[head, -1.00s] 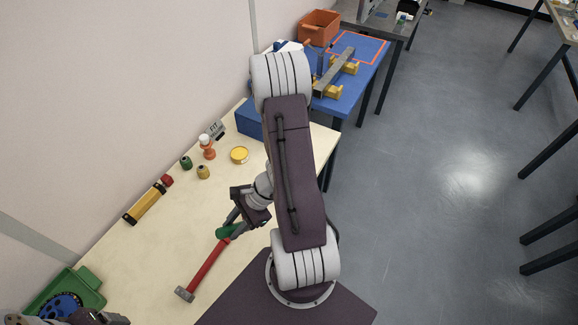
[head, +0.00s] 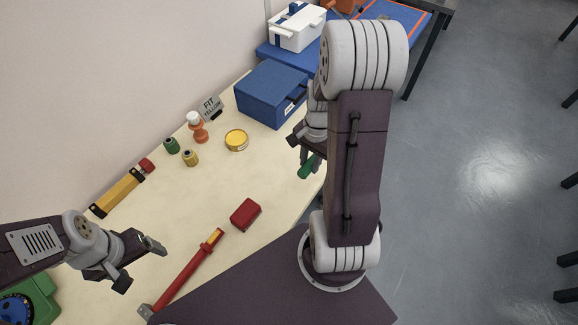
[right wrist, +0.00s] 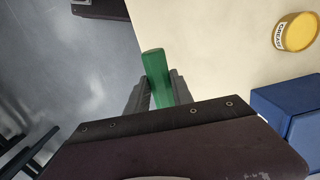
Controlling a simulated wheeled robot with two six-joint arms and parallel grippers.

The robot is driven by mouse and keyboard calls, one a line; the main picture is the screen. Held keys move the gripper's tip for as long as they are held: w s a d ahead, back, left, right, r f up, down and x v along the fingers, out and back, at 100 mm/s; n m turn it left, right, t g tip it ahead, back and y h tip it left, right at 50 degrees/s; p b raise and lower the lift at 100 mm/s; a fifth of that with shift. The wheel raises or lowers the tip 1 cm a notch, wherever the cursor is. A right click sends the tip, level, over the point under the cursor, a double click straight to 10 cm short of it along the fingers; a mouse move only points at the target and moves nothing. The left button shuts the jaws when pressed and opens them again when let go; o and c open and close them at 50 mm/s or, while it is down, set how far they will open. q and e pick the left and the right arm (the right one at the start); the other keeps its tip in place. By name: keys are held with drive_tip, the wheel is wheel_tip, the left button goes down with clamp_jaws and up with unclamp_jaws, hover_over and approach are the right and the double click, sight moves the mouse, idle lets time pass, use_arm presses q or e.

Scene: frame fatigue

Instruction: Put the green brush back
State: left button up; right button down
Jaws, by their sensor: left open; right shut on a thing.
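The green brush shows only as a plain green piece (head: 305,170) in the head view, and its bristles cannot be made out. My right gripper (head: 311,158) is shut on it near the right edge of the cream table (head: 205,205). In the right wrist view the green brush (right wrist: 153,64) sticks out between the two dark fingers of my right gripper (right wrist: 157,88). It appears above the table's edge, with floor on one side. My left gripper (head: 140,264) is open and empty at the lower left, over the table.
A red-handled tool (head: 188,270) and a red block (head: 245,214) lie near the front. A yellow tin (head: 236,140), a blue box (head: 272,94), small green (head: 171,146) and yellow (head: 190,158) pieces and an orange-white figure (head: 198,127) stand further back. A yellow bar (head: 122,192) lies left.

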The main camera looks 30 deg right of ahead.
drive_tip(key=shift+s+a+h, duration=0.15)
drive_tip(key=shift+a+h, duration=0.25)
drive_tip(key=shift+d, duration=0.2)
hover_over(277, 172)
wheel_tip(277, 172, down, 7)
drive_tip(key=shift+f+b, duration=0.1)
drive_tip(key=shift+b, duration=0.2)
wheel_tip(277, 172, down, 3)
drive_tip(key=shift+s+a+r, duration=0.1)
drive_tip(key=shift+r, duration=0.05)
drive_tip(key=shift+f, duration=0.35)
use_arm(q)
drive_tip(key=shift+s+a+f, duration=0.15)
drive_tip(key=shift+a+f, duration=0.05)
drive_tip(key=shift+f, duration=0.2)
use_arm(e)
drive_tip(key=shift+f, duration=0.1)
drive_tip(key=shift+f, duration=0.15)
use_arm(q)
drive_tip(key=shift+f, duration=0.1)
use_arm(e)
drive_tip(key=c, duration=1.1)
unclamp_jaws()
